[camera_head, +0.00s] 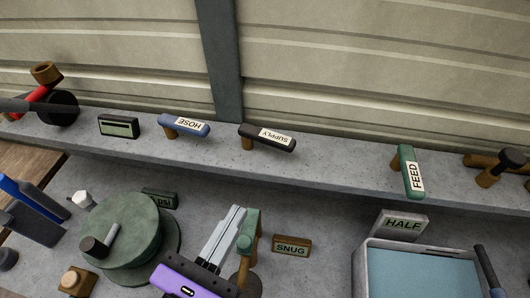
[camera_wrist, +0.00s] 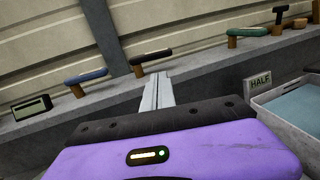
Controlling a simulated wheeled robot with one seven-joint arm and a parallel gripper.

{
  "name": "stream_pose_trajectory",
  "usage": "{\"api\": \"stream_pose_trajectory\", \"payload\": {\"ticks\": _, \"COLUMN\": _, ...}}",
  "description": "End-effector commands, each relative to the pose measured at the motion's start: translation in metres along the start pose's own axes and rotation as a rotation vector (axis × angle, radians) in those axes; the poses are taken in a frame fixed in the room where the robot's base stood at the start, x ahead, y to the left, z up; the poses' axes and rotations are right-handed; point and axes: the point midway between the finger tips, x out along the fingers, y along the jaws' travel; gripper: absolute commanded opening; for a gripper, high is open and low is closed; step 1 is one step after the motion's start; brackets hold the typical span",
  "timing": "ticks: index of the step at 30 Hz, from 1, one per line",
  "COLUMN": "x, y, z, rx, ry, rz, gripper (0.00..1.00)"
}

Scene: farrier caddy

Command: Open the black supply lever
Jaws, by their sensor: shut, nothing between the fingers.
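The black supply lever (camera_head: 267,137) is mounted on the raised grey ledge at the back, on a brown post at its left end. Its handle lies roughly along the ledge and carries a white SUPPLY label. It also shows in the wrist view (camera_wrist: 150,57), just beyond my fingertips. My gripper (camera_head: 232,212) has a purple body and pale metal fingers. The fingers are shut and empty, pointing toward the ledge. In the head view they are below and left of the lever, apart from it. In the wrist view the gripper (camera_wrist: 157,76) points just under the lever.
The blue HOSE lever (camera_head: 184,126) is left of the supply lever; the green FEED lever (camera_head: 411,172) is farther right. A green-handled part (camera_head: 249,232) stands close beside my fingers. A green round drum (camera_head: 121,238) is at left. A HALF-marked tray (camera_head: 420,246) is at right.

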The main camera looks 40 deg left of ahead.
Motion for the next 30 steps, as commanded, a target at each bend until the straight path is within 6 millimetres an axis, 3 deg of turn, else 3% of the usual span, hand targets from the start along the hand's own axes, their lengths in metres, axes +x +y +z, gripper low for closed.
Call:
{"api": "stream_pose_trajectory", "payload": {"ticks": 5, "x": 0.008, "y": 0.0, "z": 0.004, "rx": -0.011, "ry": -0.015, "rz": -0.005, "gripper": 0.0}}
{"api": "stream_pose_trajectory", "payload": {"ticks": 21, "x": 0.107, "y": -0.001, "z": 0.006, "rx": -0.009, "ry": -0.014, "rz": -0.006, "gripper": 0.0}}
{"api": "stream_pose_trajectory", "payload": {"ticks": 30, "x": 0.136, "y": 0.0, "z": 0.005, "rx": -0.01, "ry": -0.012, "rz": -0.003, "gripper": 0.0}}
